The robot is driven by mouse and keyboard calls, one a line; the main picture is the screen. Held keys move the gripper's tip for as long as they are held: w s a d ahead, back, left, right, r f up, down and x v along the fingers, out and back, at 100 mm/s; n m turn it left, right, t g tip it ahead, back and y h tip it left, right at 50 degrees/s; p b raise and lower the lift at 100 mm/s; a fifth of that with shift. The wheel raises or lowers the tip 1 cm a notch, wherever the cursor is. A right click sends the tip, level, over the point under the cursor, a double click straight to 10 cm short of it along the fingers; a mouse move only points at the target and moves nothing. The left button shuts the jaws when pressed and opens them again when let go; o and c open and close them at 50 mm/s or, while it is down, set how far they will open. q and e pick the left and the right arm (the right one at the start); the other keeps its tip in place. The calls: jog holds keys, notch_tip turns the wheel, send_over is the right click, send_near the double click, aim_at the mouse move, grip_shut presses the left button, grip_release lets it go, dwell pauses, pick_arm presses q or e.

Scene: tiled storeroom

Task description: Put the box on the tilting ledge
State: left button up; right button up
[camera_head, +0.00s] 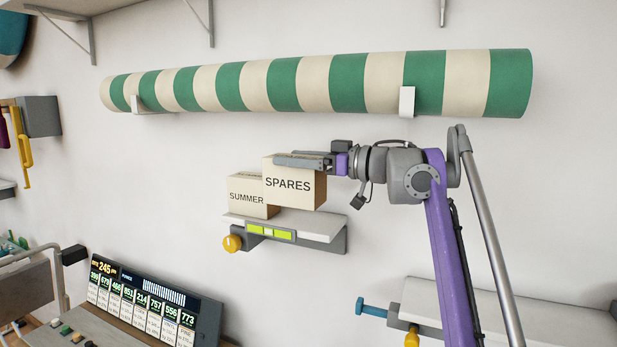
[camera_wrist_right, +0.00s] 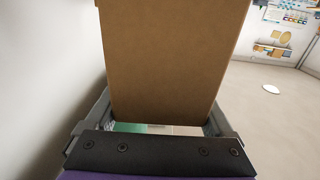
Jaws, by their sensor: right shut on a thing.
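The SPARES box (camera_head: 290,185), a pale carton with dark lettering, is in my right gripper (camera_head: 304,161), which is shut on its upper part. In the right wrist view, its plain brown side (camera_wrist_right: 172,60) stands between the fingers. The tilting ledge (camera_head: 310,225) is a short white wall shelf with a grey edge, a yellow-green level strip and a yellow knob. The SUMMER box (camera_head: 247,197) stands on its left part. The SPARES box is over the ledge, overlapping the SUMMER box in view. I cannot tell whether its underside touches the ledge. My left gripper is out of view.
A green and cream striped roll (camera_head: 315,82) lies on brackets above my right arm. A display panel (camera_head: 150,305) with numbers stands at lower left. Another white shelf (camera_head: 520,305) with a blue knob is at lower right. Bare wall lies between the shelves.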

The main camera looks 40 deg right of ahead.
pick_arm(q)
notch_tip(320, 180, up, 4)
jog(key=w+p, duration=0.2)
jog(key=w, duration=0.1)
pick_arm(e)
jog(key=w+d, duration=0.3)
jog(key=d, duration=0.3)
jog(key=f+b, duration=0.2)
jog(key=f, duration=0.5)
jog(key=shift+w, duration=0.2)
jog(key=shift+s+d, duration=0.1)
jog(key=shift+s, duration=0.05)
jog(key=o, duration=1.4)
jog(key=shift+f, duration=0.15)
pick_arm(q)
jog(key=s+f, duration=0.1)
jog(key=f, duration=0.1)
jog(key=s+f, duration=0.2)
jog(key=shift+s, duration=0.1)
pick_arm(e)
jog(key=shift+o, duration=0.2)
jog(key=shift+s, duration=0.1)
